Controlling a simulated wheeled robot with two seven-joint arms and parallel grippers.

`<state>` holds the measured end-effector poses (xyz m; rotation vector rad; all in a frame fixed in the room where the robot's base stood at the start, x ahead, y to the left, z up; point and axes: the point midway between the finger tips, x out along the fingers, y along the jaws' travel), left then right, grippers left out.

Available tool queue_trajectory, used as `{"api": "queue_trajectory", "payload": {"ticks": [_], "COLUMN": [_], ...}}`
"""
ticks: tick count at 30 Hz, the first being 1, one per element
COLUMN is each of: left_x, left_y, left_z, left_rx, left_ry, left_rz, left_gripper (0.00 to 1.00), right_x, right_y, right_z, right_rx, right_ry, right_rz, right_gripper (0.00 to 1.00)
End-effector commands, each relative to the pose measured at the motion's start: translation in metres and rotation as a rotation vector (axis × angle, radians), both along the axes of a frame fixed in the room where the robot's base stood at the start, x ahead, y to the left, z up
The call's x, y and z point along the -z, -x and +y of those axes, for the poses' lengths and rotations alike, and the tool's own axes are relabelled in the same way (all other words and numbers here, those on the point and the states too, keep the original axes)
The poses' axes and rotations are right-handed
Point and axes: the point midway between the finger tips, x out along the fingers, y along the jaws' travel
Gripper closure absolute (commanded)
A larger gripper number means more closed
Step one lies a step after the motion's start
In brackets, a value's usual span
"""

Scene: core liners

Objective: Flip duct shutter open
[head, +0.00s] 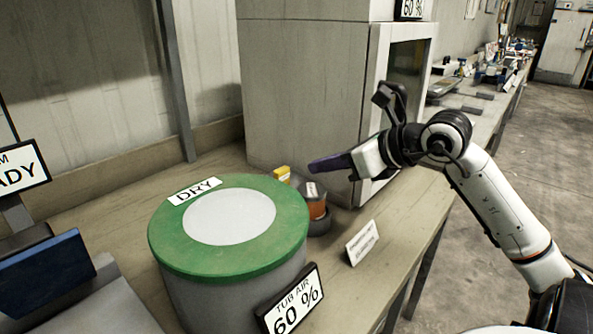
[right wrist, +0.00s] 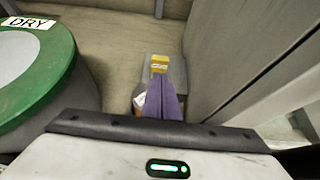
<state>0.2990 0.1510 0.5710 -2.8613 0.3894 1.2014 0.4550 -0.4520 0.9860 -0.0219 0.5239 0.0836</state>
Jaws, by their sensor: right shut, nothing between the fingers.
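My right gripper (head: 325,163) reaches in from the right, its purple fingers shut and empty, pointing left above the bench behind the green-lidded tub. In the right wrist view its fingers (right wrist: 164,98) rise over a narrow grey strip, with a yellow block (right wrist: 159,63) just past the tips. In the head view the yellow block (head: 281,173) sits behind the tub. A small orange and dark fitting (head: 315,201) stands beside the tub, below the fingers. I cannot tell which of these parts is the duct shutter or how it is set. My left gripper is not in view.
The grey tub's green lid (head: 262,258) is labelled DRY, with a "TUB AIR 60 %" sign (head: 291,301) in front. A small white card (head: 362,243) stands on the bench (head: 400,228). A tall grey cabinet (head: 305,95) stands close behind the gripper.

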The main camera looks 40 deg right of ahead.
Motion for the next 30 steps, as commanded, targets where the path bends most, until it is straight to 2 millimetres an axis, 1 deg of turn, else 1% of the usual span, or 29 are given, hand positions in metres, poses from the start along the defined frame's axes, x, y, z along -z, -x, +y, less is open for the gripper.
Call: {"api": "queue_trajectory", "payload": {"ticks": [1, 6, 9, 13, 18, 30], "left_x": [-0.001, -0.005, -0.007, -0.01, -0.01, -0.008], "left_y": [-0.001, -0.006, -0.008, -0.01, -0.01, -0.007], "left_z": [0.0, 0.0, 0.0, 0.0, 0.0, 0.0], "left_rx": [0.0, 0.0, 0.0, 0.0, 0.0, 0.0], "left_ry": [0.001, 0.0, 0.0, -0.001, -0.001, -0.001], "left_rz": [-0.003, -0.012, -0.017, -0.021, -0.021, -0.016], "left_gripper": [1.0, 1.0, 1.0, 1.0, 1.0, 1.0], "right_x": [0.004, 0.018, 0.026, 0.033, 0.038, 0.039], "right_y": [-0.008, -0.035, -0.047, -0.06, -0.067, -0.07], "right_z": [0.001, 0.003, 0.004, 0.005, 0.006, 0.006], "right_rx": [-0.001, -0.001, -0.001, 0.0, 0.0, 0.0], "right_ry": [0.001, 0.0, 0.001, 0.0, 0.001, 0.001], "right_rz": [0.002, -0.001, 0.0, -0.002, -0.001, -0.001], "right_gripper": [1.0, 1.0, 1.0, 1.0, 1.0, 1.0]}}
